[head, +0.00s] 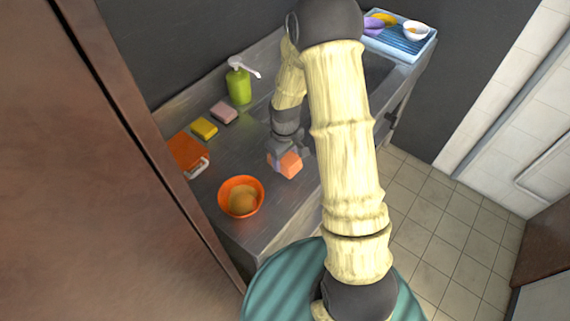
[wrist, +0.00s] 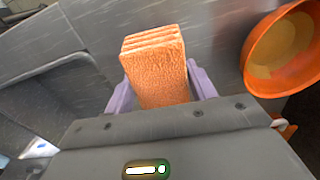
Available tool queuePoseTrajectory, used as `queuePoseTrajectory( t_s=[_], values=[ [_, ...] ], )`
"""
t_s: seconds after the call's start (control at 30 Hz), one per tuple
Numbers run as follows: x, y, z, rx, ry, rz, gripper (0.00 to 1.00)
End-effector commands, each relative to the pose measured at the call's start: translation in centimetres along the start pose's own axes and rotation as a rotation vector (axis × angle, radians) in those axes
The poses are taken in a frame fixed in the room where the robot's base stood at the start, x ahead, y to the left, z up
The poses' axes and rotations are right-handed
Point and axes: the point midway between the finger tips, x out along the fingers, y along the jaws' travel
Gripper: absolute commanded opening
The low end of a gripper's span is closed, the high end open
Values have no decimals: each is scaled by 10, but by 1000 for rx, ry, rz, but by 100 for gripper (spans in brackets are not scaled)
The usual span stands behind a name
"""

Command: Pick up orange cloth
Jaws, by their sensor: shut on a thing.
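The orange cloth (wrist: 156,72) is a folded, layered block with a rough surface. In the wrist view it sits between the two lilac fingers of my gripper (wrist: 160,88), which are shut on its sides. In the head view the cloth (head: 289,164) shows below my gripper (head: 279,158), over the grey metal counter. I cannot tell whether the cloth touches the counter. My arm hides part of the counter behind it.
An orange bowl (head: 241,198) with tan contents stands close by, left of the cloth. An orange box-like item (head: 188,153), a yellow sponge (head: 204,128), a pink sponge (head: 224,112) and a green pump bottle (head: 239,84) line the back. A blue tray (head: 402,46) stands at the far end.

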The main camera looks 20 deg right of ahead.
Motion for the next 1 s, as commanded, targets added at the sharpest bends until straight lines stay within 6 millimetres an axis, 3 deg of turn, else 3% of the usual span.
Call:
queuePoseTrajectory(
  t_s=[0.2,0.37,0.93,0.97,1.0],
  values=[
    [-38,1,-1,-1,4,3,33],
    [-55,0,0,-1,2,2,33],
    [-58,0,0,-1,0,0,33],
    [-58,0,0,-1,0,0,50],
    [-58,0,0,-1,0,0,42]
  ],
)
